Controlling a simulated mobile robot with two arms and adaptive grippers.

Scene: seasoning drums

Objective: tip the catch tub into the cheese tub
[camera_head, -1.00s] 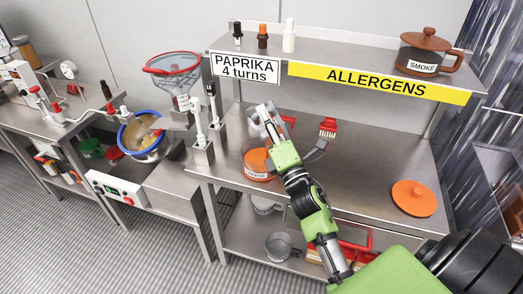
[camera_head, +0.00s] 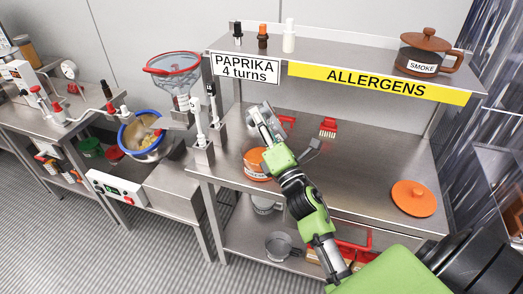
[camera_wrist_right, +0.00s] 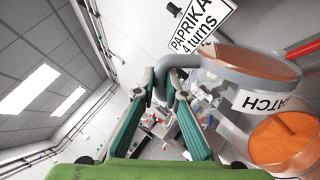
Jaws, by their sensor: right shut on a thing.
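My right gripper (camera_head: 270,132) is shut on the handle of the catch tub (camera_head: 257,113), above the steel table. In the right wrist view the catch tub (camera_wrist_right: 240,87) is a clear tub labelled CATCH with orange powder in it, beside the fingers (camera_wrist_right: 160,95). How far it is tilted is hard to tell. The cheese tub (camera_head: 253,168), full of orange powder, stands on the table just below and in front. It also shows in the right wrist view (camera_wrist_right: 288,140), apart from or overlapped by the catch tub; I cannot tell which. My left gripper is out of view.
An orange lid (camera_head: 414,198) lies at the table's right. The shelf (camera_head: 380,75) above holds a smoke pot (camera_head: 428,52). Dispensers with a red-rimmed hopper (camera_head: 173,70) stand to the left. The table's right middle is clear.

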